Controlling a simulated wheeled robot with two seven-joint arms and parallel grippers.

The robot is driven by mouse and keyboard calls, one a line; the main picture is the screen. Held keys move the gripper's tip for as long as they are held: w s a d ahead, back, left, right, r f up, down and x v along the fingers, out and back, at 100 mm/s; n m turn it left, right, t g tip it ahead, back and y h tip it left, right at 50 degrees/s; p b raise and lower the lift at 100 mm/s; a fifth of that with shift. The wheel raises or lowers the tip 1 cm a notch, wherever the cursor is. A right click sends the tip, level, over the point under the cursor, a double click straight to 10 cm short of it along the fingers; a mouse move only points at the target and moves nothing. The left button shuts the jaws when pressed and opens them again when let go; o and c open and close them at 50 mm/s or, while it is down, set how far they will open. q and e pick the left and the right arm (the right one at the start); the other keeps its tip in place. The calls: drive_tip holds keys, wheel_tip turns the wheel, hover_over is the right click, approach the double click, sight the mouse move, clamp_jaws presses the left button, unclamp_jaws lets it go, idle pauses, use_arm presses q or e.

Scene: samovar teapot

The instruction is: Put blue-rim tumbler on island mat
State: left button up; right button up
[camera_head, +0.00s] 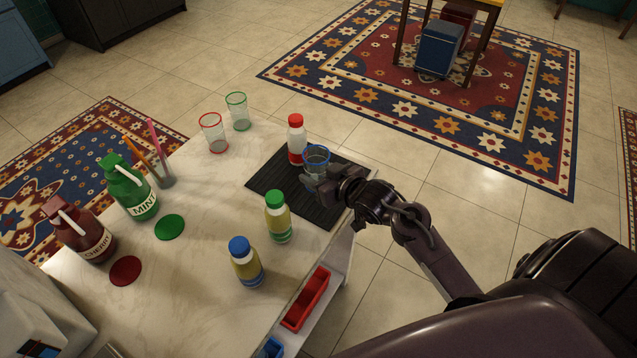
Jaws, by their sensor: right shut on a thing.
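The blue-rim tumbler (316,158) is clear, upright and held in my right gripper (320,183). The gripper is shut on it and hides its lower part. The tumbler is over the dark ribbed island mat (318,213), just right of a red-capped bottle (296,141). I cannot tell whether its base touches the mat. My left gripper is not in view.
A green-capped bottle (278,219) stands by the mat's near left edge, with a blue-capped bottle (245,264) nearer. Red-rim (214,134) and green-rim (238,112) tumblers stand at the back. Mint (128,187) and cherry (80,232) dispensers stand left.

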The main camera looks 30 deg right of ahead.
drive_tip(key=shift+f, duration=1.95)
drive_tip(key=shift+f, duration=0.1)
drive_tip(key=o, duration=1)
drive_tip(key=shift+r, duration=0.2)
drive_tip(key=shift+s+d, duration=0.1)
drive_tip(key=shift+s, duration=0.35)
drive_tip(key=b+v, duration=0.1)
drive_tip(key=v, duration=1)
drive_tip(key=shift+r, duration=0.2)
